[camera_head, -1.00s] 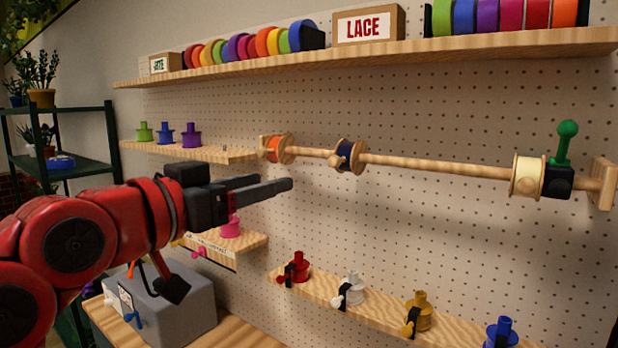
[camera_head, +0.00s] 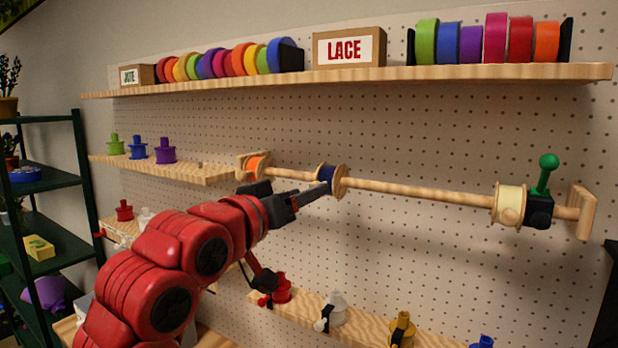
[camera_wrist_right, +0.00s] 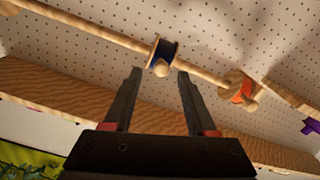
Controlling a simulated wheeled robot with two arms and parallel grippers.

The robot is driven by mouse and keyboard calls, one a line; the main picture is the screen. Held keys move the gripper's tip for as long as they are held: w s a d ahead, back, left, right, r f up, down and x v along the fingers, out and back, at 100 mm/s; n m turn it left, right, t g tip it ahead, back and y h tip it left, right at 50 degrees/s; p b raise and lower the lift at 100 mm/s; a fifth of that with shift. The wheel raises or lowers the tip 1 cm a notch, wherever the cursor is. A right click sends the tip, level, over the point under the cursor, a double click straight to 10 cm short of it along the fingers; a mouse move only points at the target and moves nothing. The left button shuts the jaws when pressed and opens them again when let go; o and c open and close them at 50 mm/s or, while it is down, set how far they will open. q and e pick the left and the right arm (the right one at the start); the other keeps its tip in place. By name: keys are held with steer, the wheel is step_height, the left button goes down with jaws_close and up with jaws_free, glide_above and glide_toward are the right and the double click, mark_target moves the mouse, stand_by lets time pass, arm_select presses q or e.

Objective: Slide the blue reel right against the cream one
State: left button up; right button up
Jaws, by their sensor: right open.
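The blue reel (camera_head: 326,176), dark blue between wooden flanges, sits on the wooden rod left of its middle. The cream reel (camera_head: 509,204) is far to its right on the same rod, against a black clamp with a green knob (camera_head: 547,170). My right gripper (camera_head: 321,190) is open, its fingertips just in front of the blue reel and overlapping its lower left edge in the head view. In the right wrist view the blue reel (camera_wrist_right: 168,50) shows just beyond and between the open fingertips (camera_wrist_right: 160,73). I cannot tell whether they touch it.
An orange reel (camera_head: 256,166) is at the rod's left end, also seen in the right wrist view (camera_wrist_right: 238,88). The rod (camera_head: 420,189) is bare between blue and cream. A ribbon shelf (camera_head: 440,74) runs above; a lower shelf (camera_head: 370,329) holds several small spools.

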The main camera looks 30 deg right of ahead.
steer(key=shift+x, duration=1.15)
steer(key=shift+w+a, duration=0.1)
steer(key=shift+c, duration=1)
jaws_close()
